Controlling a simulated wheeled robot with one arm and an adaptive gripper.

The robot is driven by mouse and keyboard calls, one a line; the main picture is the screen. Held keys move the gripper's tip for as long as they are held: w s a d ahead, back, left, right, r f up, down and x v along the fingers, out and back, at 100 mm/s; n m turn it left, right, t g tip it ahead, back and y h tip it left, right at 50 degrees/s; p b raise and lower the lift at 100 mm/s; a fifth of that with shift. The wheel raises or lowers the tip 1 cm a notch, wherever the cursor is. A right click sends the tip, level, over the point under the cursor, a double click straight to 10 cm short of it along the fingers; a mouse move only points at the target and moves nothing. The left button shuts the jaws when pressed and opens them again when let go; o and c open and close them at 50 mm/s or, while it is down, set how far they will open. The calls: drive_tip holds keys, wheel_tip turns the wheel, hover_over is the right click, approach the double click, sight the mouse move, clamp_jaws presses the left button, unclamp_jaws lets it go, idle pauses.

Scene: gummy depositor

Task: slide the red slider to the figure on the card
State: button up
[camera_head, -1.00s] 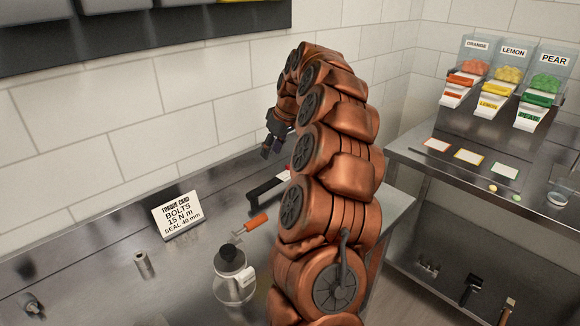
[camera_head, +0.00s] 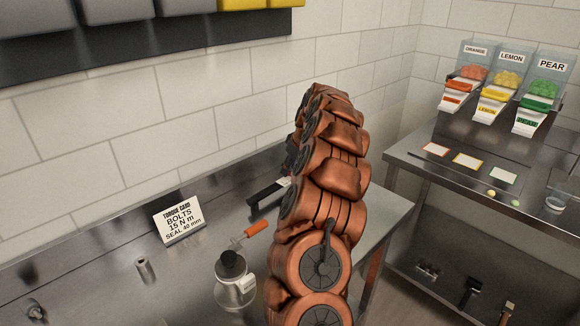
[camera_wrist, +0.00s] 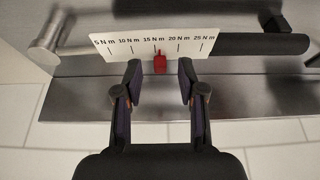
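The card (camera_head: 180,218) stands on the steel counter in the head view and reads "TORQUE CARD, BOLTS 15 N m, SEAL 40 mm". In the wrist view the red slider (camera_wrist: 160,62) sits at the lower edge of a white scale (camera_wrist: 185,45) marked 5 to 25 N m. The slider is just right of the 15 N m mark, between 15 and 20. My gripper (camera_wrist: 159,75) is open, one finger on each side of the slider, with gaps between.
A black-handled tool (camera_head: 268,192), an orange-handled tool (camera_head: 256,229), a lidded jar (camera_head: 234,278) and a small metal cylinder (camera_head: 146,268) stand or lie on the counter. Orange, lemon and pear dispensers (camera_head: 505,88) stand on the right-hand bench. The tiled wall is close behind.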

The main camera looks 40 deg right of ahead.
drive_tip(key=shift+w+f, duration=0.2)
drive_tip(key=shift+f, duration=0.15)
clamp_jaws()
idle(0.5)
